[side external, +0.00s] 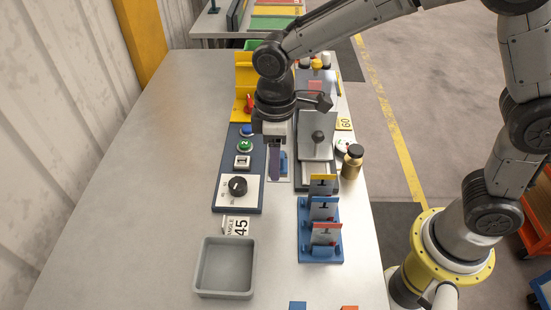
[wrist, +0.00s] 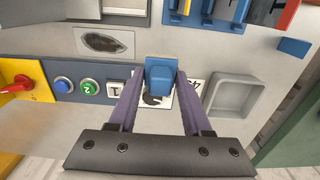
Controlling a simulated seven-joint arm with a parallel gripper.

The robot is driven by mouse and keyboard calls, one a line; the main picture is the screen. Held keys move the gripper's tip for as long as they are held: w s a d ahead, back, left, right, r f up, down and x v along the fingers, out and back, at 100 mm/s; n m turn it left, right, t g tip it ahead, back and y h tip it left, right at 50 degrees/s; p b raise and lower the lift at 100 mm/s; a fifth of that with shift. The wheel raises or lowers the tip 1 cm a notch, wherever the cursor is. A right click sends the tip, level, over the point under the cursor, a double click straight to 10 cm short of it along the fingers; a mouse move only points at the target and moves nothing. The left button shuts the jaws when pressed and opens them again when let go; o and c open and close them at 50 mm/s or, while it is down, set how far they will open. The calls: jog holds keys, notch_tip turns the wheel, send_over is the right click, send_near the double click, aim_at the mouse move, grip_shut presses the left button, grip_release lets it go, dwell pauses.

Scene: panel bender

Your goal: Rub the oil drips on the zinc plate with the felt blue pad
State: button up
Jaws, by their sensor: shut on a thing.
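The felt blue pad (wrist: 160,74) is gripped by its raised block between the two purple fingers of my gripper (wrist: 159,80). In the side view the pad (side external: 283,162) shows partly behind my gripper (side external: 276,165). The zinc plate (wrist: 80,40) carries a dark oval patch of oil drips (wrist: 104,42). In the wrist view it lies up and left of the pad, which is apart from the patch there. In the side view, my gripper hides most of the plate. I cannot tell how high the pad is held.
A control panel (side external: 254,198) with buttons and a dark knob (side external: 238,186) lies left of my gripper. The bender (side external: 317,150), a gold bottle (side external: 352,162) and a blue rack (side external: 320,252) of cards stand to the right. A grey tray (side external: 225,292) sits in front. The table's left side is clear.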

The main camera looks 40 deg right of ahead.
jog(key=shift+c, duration=1.3)
jog(key=shift+w+d+f, duration=0.7)
jog(key=shift+f, duration=0.65)
jog(key=shift+w+d+f, duration=0.7)
jog(key=shift+d+f, duration=0.05)
jog(key=shift+f, duration=0.65)
jog(key=shift+w+d+f, duration=0.7)
jog(key=shift+f, duration=0.65)
jog(key=shift+w+d+f, duration=0.25)
jog(key=shift+f, duration=0.25)
jog(key=shift+w+d+f, duration=0.2)
jog(key=shift+f, duration=0.25)
grip_shut()
jog(key=shift+w+d, duration=3.15)
jog(key=shift+s+a, duration=3.6)
notch_tip(320, 180, up, 8)
jog(key=shift+r, duration=0.2)
